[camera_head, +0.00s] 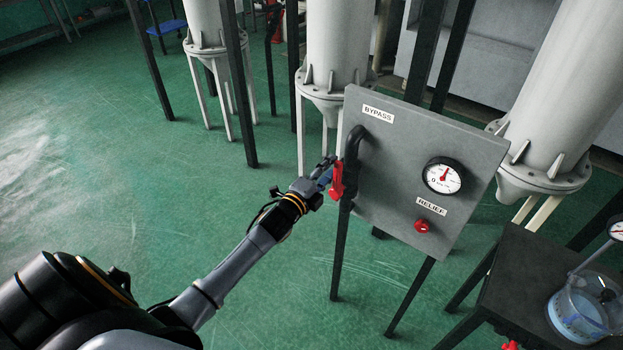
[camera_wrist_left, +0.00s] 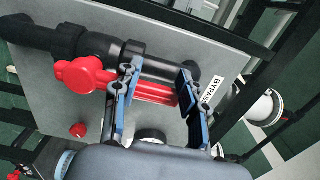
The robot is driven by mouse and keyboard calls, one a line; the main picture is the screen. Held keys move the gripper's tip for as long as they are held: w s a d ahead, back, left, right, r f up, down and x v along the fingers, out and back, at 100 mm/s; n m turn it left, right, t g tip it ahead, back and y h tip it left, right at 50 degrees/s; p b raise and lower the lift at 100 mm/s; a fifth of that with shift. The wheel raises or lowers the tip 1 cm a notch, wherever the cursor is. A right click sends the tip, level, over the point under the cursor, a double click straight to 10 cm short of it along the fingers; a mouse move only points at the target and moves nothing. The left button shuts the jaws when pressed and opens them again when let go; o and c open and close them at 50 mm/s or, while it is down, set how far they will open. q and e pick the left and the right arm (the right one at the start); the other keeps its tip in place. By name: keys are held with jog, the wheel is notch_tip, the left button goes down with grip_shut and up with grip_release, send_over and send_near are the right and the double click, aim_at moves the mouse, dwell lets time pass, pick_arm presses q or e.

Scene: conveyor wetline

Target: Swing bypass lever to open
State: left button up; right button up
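The bypass lever (camera_head: 337,181) is red and sits on the black pipe at the left edge of the grey panel (camera_head: 405,185). In the left wrist view the lever's round red hub (camera_wrist_left: 82,75) is at left, and its bar runs right, roughly along the black pipe (camera_wrist_left: 105,47). My left gripper (camera_head: 325,170) is beside the lever in the head view. In the wrist view its two blue-edged fingers (camera_wrist_left: 160,88) stand well apart, with part of the red bar visible between them. Contact cannot be told. My right gripper is not in view.
The panel carries a BYPASS label (camera_head: 378,113), a dial gauge (camera_head: 442,176), a RELIEF label (camera_head: 431,206) and a red knob (camera_head: 422,226). A dark table (camera_head: 520,268) with a clear vessel (camera_head: 585,305) stands at right. Green floor (camera_head: 130,180) is open at left.

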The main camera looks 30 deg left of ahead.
pick_arm(q)
jog(key=shift+s+d+f+h, duration=0.1)
jog(key=shift+d+h, duration=0.05)
jog(key=shift+d, duration=0.3)
jog(key=shift+d+f+h, duration=0.1)
jog(key=shift+d+h, duration=0.05)
jog(key=shift+d, duration=0.25)
jog(key=shift+a+f, duration=0.15)
jog(key=shift+a, duration=0.1)
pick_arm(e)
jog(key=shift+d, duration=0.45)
pick_arm(q)
jog(key=shift+d, duration=0.1)
jog(key=s+p, duration=0.2)
jog(key=s, duration=0.5)
jog(key=shift+a, duration=0.25)
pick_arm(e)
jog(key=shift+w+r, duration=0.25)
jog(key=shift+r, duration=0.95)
